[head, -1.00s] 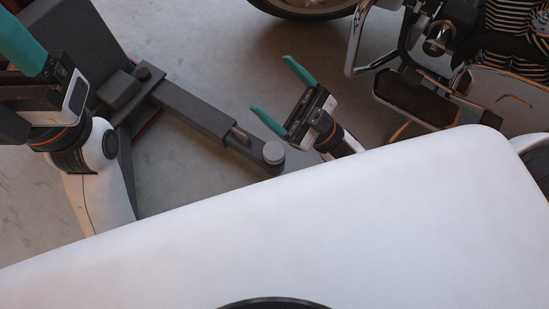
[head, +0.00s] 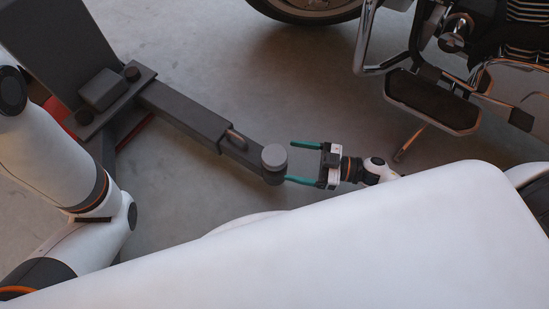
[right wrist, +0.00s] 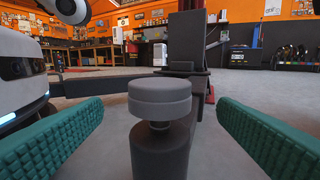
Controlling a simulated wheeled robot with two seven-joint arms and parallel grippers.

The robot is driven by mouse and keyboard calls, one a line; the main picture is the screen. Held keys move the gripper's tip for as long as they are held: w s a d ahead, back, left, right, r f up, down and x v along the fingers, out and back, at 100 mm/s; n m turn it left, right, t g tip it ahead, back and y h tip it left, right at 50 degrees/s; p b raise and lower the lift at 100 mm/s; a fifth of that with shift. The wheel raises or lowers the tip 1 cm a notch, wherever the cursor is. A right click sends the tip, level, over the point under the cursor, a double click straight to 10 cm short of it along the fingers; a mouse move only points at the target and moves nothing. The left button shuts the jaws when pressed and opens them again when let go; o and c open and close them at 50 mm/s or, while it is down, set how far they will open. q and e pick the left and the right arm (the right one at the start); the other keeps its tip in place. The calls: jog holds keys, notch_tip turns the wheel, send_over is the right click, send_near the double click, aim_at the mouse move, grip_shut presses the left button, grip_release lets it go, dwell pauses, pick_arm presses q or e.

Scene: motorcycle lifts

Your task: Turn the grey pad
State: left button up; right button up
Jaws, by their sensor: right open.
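The grey pad (head: 274,157) is a round disc on a short screw at the end of a dark lift arm (head: 185,115). My right gripper (head: 305,163) is open, with its green fingers pointing left at the pad from its right side. In the right wrist view the pad (right wrist: 160,97) stands upright ahead, between the two green fingers (right wrist: 160,140) and apart from both. Its screw shows just below it. My left arm is at the left edge of the head view, but its gripper is out of the picture.
The dark lift column (head: 60,40) stands at the upper left. A motorcycle with a footboard (head: 432,100) and wheel (head: 305,8) is at the upper right. My white body covers the lower part. Grey floor (head: 250,80) lies open between lift and motorcycle.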

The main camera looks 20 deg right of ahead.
aim_at(274, 156)
jog(key=b+x, duration=0.2)
jog(key=x, duration=0.4)
jog(key=shift+w+a, duration=0.1)
jog(key=shift+a, duration=0.1)
jog(key=shift+c, duration=0.2)
jog(key=c, duration=0.9)
